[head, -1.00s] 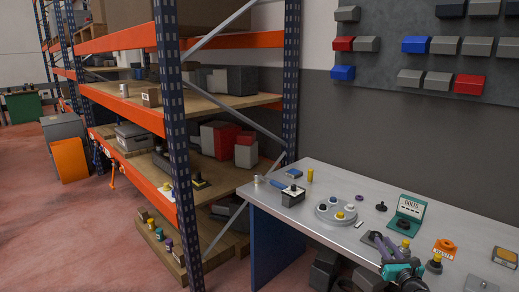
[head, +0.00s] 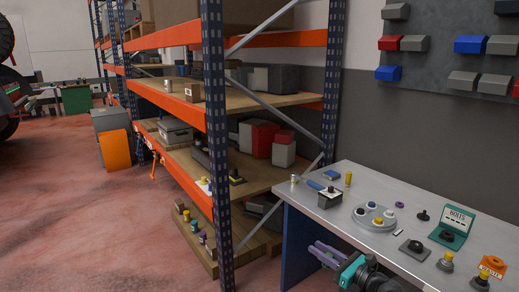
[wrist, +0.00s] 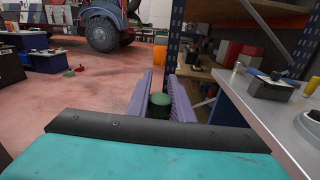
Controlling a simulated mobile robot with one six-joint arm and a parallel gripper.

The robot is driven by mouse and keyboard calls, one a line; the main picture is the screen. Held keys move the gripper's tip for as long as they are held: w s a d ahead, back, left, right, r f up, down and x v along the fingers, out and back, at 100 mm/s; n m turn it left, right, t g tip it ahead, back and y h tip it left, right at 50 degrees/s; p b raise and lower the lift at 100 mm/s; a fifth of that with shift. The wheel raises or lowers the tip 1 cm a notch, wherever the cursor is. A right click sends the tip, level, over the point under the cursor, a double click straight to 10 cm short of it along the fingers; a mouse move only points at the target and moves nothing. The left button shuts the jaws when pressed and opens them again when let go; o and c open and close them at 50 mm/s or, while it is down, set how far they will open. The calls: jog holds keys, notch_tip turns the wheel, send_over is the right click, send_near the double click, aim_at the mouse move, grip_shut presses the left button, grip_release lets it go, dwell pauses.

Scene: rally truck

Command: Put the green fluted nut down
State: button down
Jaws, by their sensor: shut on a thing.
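The green fluted nut (wrist: 160,98) is between the two purple fingers of my gripper (wrist: 163,92) in the wrist view, with a darker part below its round green top. My gripper is shut on it. In the head view my gripper (head: 325,252) is low at the front side of the metal workbench (head: 395,178), over the floor side and not above the bench top. The nut cannot be made out in the head view.
The bench top carries a round grey tray (head: 358,224) with several knobs, a teal bolts box (head: 457,222), a dark box (head: 330,199) and an orange holder (head: 492,266). A shelf rack (head: 216,150) stands left of the bench. Red floor (head: 90,200) lies open further left.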

jog(key=shift+s+a+f+n+g+y, duration=0.1)
jog(key=shift+s+a+n+g+y, duration=0.6)
jog(key=shift+s+a, duration=0.3)
jog(key=shift+s+a+f+n+g+y, duration=0.1)
jog(key=shift+s+a+n+g+y, duration=0.6)
jog(key=shift+s, duration=0.4)
jog(key=shift+a, duration=0.1)
